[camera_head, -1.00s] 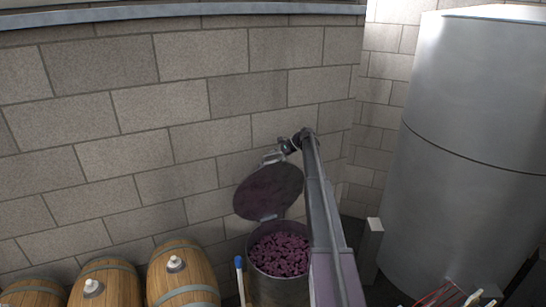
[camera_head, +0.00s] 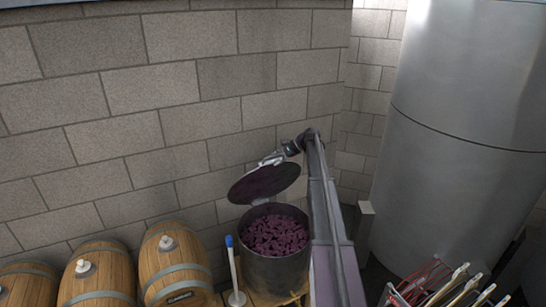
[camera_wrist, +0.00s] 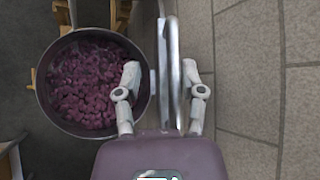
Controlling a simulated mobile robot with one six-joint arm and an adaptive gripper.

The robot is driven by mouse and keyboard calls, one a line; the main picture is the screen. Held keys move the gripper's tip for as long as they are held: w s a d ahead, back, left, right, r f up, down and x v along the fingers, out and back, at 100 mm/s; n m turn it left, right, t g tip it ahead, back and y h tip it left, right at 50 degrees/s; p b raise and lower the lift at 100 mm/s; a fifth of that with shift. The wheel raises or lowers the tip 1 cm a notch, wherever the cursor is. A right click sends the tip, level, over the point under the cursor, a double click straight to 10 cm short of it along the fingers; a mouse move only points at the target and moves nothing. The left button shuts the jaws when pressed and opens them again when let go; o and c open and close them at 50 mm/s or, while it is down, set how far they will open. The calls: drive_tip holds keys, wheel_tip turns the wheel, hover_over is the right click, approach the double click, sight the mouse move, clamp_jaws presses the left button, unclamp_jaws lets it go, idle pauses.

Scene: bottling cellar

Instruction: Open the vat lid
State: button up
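The vat (camera_head: 274,270) is a dark round drum full of purple grapes, beside the block wall. Its round lid (camera_head: 262,184) is raised and tilted back above the rim, the opening uncovered. In the wrist view the vat (camera_wrist: 47,100) lies at the left and the lid (camera_wrist: 172,75) shows nearly edge-on. My gripper (camera_head: 272,158) is at the lid's upper edge. In the wrist view my gripper (camera_wrist: 163,85) has its fingers spread, one on each side of the lid, with a light bar by the right finger. Whether a finger touches the lid is unclear.
Wooden barrels (camera_head: 175,262) stand left of the vat, with a blue-topped stick (camera_head: 232,268) between. A large steel tank (camera_head: 465,120) stands at the right. A rack with red wires and bottle-like things (camera_head: 440,285) is at the lower right. The wall is close behind the lid.

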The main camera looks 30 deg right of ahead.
drive_tip(key=shift+t, duration=0.3)
drive_tip(key=shift+s+f+b, duration=0.4)
drive_tip(key=shift+s, duration=0.3)
drive_tip(key=shift+s+f+b, duration=0.4)
drive_tip(key=shift+s, duration=0.25)
drive_tip(key=shift+s+f+b, duration=0.4)
drive_tip(key=shift+s, duration=0.3)
